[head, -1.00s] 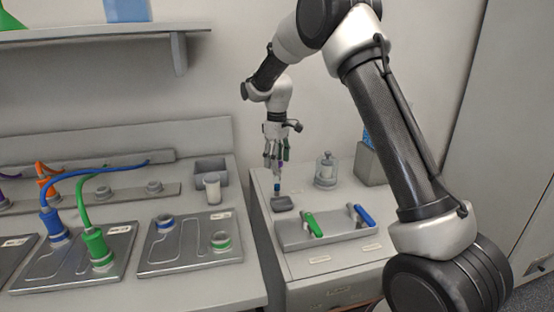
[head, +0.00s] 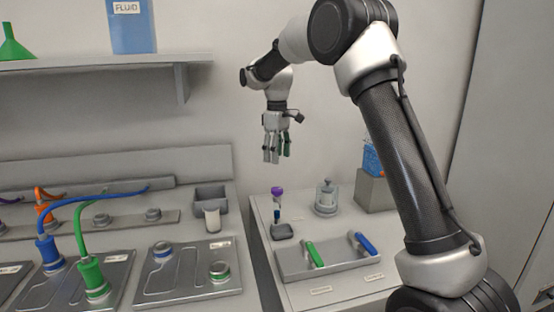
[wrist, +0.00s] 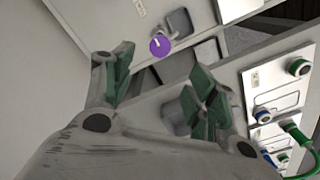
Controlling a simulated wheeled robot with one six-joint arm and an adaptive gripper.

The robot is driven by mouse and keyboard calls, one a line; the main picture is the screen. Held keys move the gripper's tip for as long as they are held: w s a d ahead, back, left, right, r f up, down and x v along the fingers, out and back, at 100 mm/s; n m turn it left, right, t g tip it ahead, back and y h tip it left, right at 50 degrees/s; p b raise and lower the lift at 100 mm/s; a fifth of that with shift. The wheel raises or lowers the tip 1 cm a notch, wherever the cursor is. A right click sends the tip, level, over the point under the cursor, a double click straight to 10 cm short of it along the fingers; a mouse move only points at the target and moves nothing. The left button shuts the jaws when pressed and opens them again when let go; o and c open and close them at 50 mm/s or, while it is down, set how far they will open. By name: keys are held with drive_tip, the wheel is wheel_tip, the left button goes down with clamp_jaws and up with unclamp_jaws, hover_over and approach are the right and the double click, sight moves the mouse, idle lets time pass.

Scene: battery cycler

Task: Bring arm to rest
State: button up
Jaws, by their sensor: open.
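My gripper (head: 277,158) hangs in the air above the right-hand cabinet, fingers pointing down, open and empty. In the wrist view its green-padded fingers (wrist: 163,92) are spread apart with nothing between them. A slim tool with a purple top (head: 277,192) stands upright at a small dark holder (head: 282,231) below my gripper, clear of the fingers. The purple top also shows in the wrist view (wrist: 159,46), beyond the fingers.
A grey tray (head: 290,268) with green and blue handled tools lies on the cabinet. Left are metal plates with green (head: 92,275) and blue cabled connectors. A shelf (head: 90,67) with a blue fluid container (head: 132,25) hangs upper left.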

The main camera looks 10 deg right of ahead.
drive_tip(key=f, duration=0.1)
drive_tip(key=s+f+m, duration=0.2)
drive_tip(key=shift+d+f, duration=0.15)
drive_tip(key=shift+d, duration=0.1)
drive_tip(key=s+d+r+m+t, duration=0.1)
drive_tip(key=s+d, duration=0.4)
drive_tip(key=s, duration=0.7)
drive_tip(key=s+d+r+m+t, duration=0.2)
drive_tip(key=s+d+r+m, duration=0.1)
drive_tip(key=s, duration=1)
drive_tip(key=s+d+r+m+t, duration=0.1)
drive_tip(key=s+d+r+m, duration=0.2)
drive_tip(key=s, duration=1)
drive_tip(key=shift+s+d+r, duration=0.25)
drive_tip(key=shift+d, duration=1.55)
